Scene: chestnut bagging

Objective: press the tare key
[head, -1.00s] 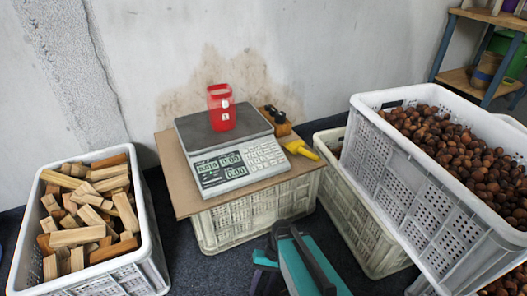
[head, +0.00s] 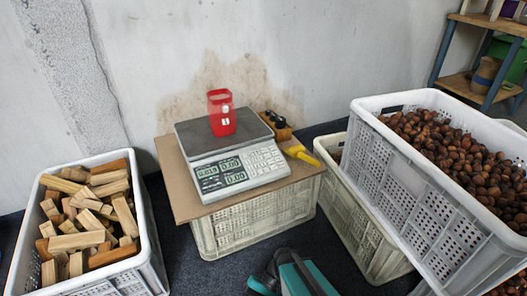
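A grey counting scale (head: 229,160) stands on a brown board, with a dark flat pan (head: 195,137) on top. Its keypad (head: 264,161) is on the right of the sloped front; the tare key cannot be picked out at this size. The lit displays (head: 232,171) on the left of the front seem to read about 0.019, 0.00 and 0.00. A red container (head: 221,118) with a small white label stands upright on the pan. Part of my teal and dark arm shows at the bottom edge, in front of and below the scale. My gripper's fingers are not in view.
The board (head: 180,190) lies on an upturned white crate (head: 255,215). A yellow-handled tool (head: 301,154) and a wooden block with black knobs (head: 275,124) lie right of the scale. A crate of wood pieces (head: 150,255) stands left, a crate of chestnuts (head: 420,170) right.

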